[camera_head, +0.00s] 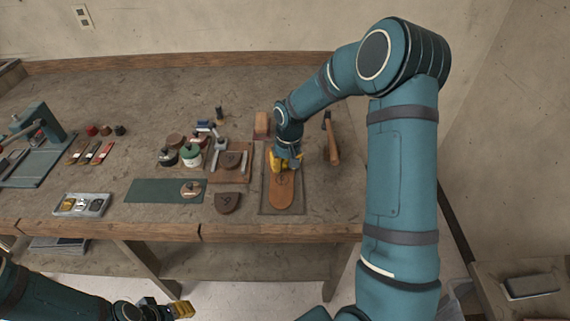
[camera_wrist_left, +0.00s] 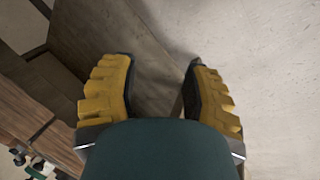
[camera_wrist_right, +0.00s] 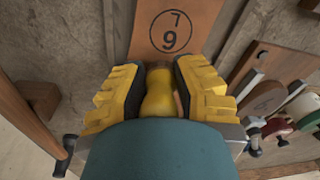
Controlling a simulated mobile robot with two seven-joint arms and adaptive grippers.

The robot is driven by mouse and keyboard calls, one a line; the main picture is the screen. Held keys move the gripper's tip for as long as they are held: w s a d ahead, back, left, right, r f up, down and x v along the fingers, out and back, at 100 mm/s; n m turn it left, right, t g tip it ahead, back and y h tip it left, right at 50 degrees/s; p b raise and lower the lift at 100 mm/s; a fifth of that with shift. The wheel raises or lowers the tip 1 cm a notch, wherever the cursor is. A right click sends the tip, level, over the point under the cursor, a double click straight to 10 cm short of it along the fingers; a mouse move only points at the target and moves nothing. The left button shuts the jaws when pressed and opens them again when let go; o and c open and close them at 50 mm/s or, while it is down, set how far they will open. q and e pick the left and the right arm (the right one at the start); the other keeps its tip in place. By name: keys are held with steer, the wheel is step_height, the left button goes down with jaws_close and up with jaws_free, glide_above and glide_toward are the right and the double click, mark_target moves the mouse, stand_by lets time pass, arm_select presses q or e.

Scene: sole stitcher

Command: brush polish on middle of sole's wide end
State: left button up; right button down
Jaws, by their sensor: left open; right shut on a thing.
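My right gripper (camera_head: 285,166) is shut on a rounded yellow handle (camera_wrist_right: 159,92), which looks like the brush. Its bristles are hidden, so contact with the sole cannot be told. My left gripper (camera_head: 180,309) is open and empty, low in front of the bench; its spread fingers show in the left wrist view (camera_wrist_left: 160,90).
A green mat (camera_head: 150,190) and a grey tray (camera_head: 82,206) lie farther left.

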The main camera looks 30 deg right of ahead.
steer(key=shift+s+a, duration=0.2)
steer(key=shift+s, duration=0.1)
step_height(320, 180, up, 3)
steer(key=shift+s+a+f+p, duration=0.1)
steer(key=shift+p, duration=0.6)
steer(key=shift+r+p, duration=0.45)
steer(key=shift+r, duration=0.15)
steer(key=shift+r+p, duration=1.35)
steer(key=shift+r, duration=0.75)
arm_select(q)
steer(key=shift+t, duration=0.3)
steer(key=r, duration=0.4)
steer(key=shift+w+a+r, duration=0.25)
steer(key=shift+r, duration=0.15)
arm_select(e)
steer(key=shift+f, duration=0.1)
arm_select(q)
steer(key=shift+r, duration=0.1)
